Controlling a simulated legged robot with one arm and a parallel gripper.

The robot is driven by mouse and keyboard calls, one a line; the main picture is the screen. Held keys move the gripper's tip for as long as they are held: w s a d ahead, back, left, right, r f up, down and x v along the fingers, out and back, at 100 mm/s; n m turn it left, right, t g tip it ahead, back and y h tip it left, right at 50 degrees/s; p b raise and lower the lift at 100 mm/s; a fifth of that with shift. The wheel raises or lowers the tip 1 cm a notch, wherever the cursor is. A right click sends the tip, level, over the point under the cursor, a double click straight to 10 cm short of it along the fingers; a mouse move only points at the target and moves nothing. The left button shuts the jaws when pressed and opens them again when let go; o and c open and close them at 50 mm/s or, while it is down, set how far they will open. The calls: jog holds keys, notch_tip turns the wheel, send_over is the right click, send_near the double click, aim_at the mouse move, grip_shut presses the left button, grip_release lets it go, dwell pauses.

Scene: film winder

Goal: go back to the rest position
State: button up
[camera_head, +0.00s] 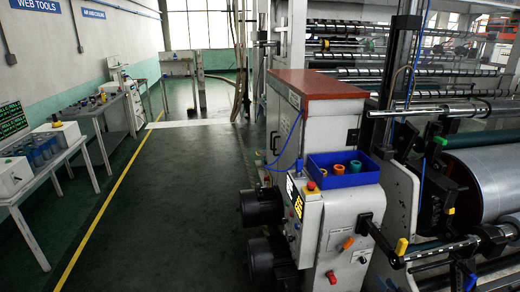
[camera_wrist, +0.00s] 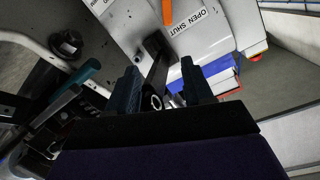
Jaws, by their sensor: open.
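My gripper (camera_wrist: 159,68) shows in the wrist view with its two dark fingers apart. A black lever (camera_wrist: 154,52) on a pale panel lies between the fingers in the picture. I cannot tell whether they touch it, but they are not closed on it. A label reading "OPEN SHUT" (camera_wrist: 187,22) and an orange handle (camera_wrist: 170,12) are just beyond. I cannot make out my gripper in the head view.
A blue bin (camera_head: 345,176) with coloured cores sits on the cabinet beside a red-topped box (camera_head: 318,84). A large grey roll (camera_head: 490,175) is at right. Benches (camera_head: 62,150) line the left wall. The dark floor aisle (camera_head: 170,200) is clear.

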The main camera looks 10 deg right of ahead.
jog(key=w+a+r+n+g+h, duration=0.1)
jog(key=w+a+r+g, duration=0.15)
jog(key=r, duration=0.35)
jog(key=w+a+r+g+h, duration=0.1)
jog(key=w+a+r, duration=0.1)
jog(key=w+r, duration=0.3)
jog(key=s+a+r+g, duration=0.5)
jog(key=s+a+r, duration=0.1)
jog(key=a+r, duration=0.5)
jog(key=s+a+r+n+g, duration=0.1)
jog(key=s+a+r+g, duration=0.2)
jog(key=s+a, duration=0.5)
jog(key=s+a+r+n+g+y, duration=0.1)
jog(key=s+a+r+g, duration=0.2)
jog(key=s+a, duration=0.5)
jog(key=s+a+r+n+g, duration=0.1)
jog(key=s+a, duration=0.8)
jog(key=s, duration=1.9)
notch_tip(320, 180, up, 4)
jog(key=shift+f+n+g+y, duration=0.2)
jog(key=shift+n+g+y, duration=0.2)
jog(key=shift+g, duration=0.85)
